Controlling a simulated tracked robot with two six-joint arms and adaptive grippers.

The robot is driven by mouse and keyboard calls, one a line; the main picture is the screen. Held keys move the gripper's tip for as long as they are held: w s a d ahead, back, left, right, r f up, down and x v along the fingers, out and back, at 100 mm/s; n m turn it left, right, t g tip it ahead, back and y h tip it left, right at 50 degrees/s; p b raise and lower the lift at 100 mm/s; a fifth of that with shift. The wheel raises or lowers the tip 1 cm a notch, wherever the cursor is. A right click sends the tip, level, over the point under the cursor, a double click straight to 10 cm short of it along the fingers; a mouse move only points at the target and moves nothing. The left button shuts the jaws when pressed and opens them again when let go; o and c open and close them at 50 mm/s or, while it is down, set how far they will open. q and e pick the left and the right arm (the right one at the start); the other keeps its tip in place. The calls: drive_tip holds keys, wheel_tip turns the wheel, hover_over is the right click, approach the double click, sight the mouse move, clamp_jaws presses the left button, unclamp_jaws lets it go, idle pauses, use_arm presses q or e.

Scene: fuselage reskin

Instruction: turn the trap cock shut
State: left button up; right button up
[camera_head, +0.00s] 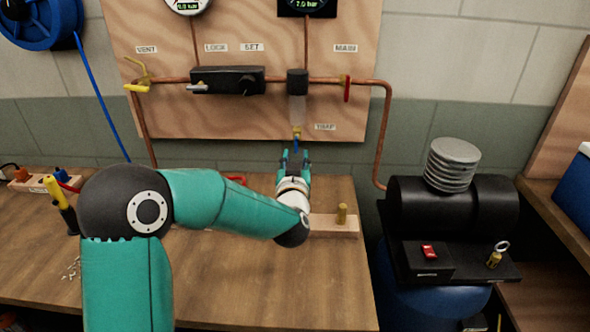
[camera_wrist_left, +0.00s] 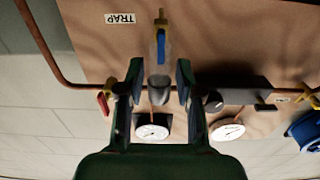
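The trap (camera_head: 297,104) hangs from the copper pipe on the wooden board, with a dark top and a clear bowl. Its small brass cock (camera_head: 297,132) is at the bottom, with a blue lever (camera_head: 296,143) lying along the trap's length. The lever also shows in the left wrist view (camera_wrist_left: 161,46), beside the brass outlet (camera_wrist_left: 161,18). My left gripper (camera_head: 295,157) is just below the cock, fingers apart. In the wrist view its fingertips (camera_wrist_left: 159,70) stand either side of the trap's line, with clear gaps. Contact with the lever cannot be seen. My right gripper is out of view.
The board carries a black regulator block (camera_head: 228,79), a yellow vent lever (camera_head: 137,87) and a red main lever (camera_head: 347,89). A wooden block with a brass peg (camera_head: 342,213) sits on the bench. A black compressor (camera_head: 452,205) stands at right.

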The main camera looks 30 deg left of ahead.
use_arm(q)
drive_tip(key=shift+v, duration=2.35)
